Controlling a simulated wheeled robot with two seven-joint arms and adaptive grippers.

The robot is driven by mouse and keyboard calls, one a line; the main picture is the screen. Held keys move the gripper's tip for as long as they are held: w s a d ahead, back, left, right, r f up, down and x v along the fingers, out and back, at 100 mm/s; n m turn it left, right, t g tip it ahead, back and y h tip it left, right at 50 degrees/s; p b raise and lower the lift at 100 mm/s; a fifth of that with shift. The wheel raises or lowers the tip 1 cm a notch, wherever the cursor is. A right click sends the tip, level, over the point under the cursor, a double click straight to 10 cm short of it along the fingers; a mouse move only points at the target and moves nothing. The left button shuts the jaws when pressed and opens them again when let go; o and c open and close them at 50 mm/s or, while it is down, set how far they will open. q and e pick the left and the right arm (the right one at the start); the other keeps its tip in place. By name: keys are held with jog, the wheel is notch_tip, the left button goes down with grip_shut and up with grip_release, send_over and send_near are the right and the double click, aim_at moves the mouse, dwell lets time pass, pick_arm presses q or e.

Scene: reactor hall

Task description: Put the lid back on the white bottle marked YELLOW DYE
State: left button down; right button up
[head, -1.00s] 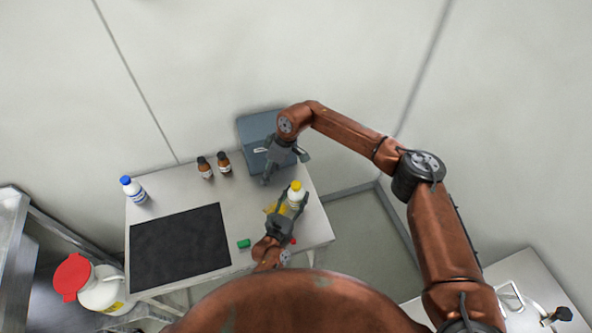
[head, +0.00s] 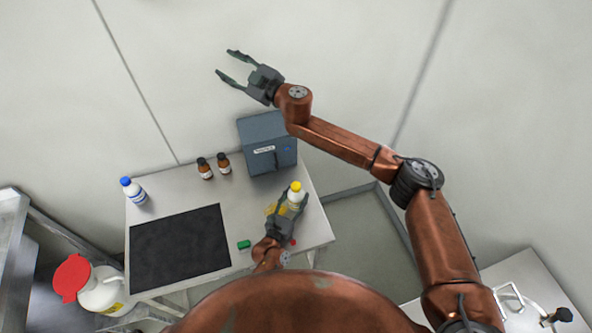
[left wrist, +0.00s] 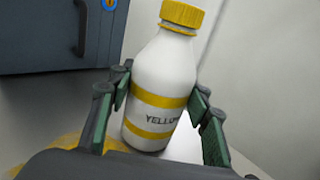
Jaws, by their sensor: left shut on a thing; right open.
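The white bottle (head: 294,201) has yellow bands, and its lettering starting "YELLO" can be read in the left wrist view (left wrist: 163,80). A yellow lid (left wrist: 182,15) sits on its neck; it also shows in the head view (head: 296,186). The bottle stands upright on the table. My left gripper (head: 291,207) is shut on the bottle's body, with a finger on each side. My right gripper (head: 227,63) is open and empty, raised beyond the table's back edge near the wall.
The table (head: 170,184) holds a blue-capped bottle (head: 133,190), two brown bottles (head: 214,166), a grey-blue box (head: 267,143), a black mat (head: 180,248), a green lid (head: 244,244) and a small red item (head: 293,242). A yellow patch (left wrist: 70,160) lies beside the held bottle.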

jog(key=w+d+f+m+t+h, duration=0.2)
jog(key=w+d+f+h, duration=0.4)
jog(key=d, duration=0.1)
jog(key=n+g+h, duration=0.8)
jog(key=n+g, duration=0.3)
jog(key=g, duration=0.3)
send_over(296, 185)
notch_tip(296, 185, down, 24)
jog(key=shift+s+f, duration=0.1)
jog(key=shift+f, duration=0.1)
jog(key=shift+f, duration=4)
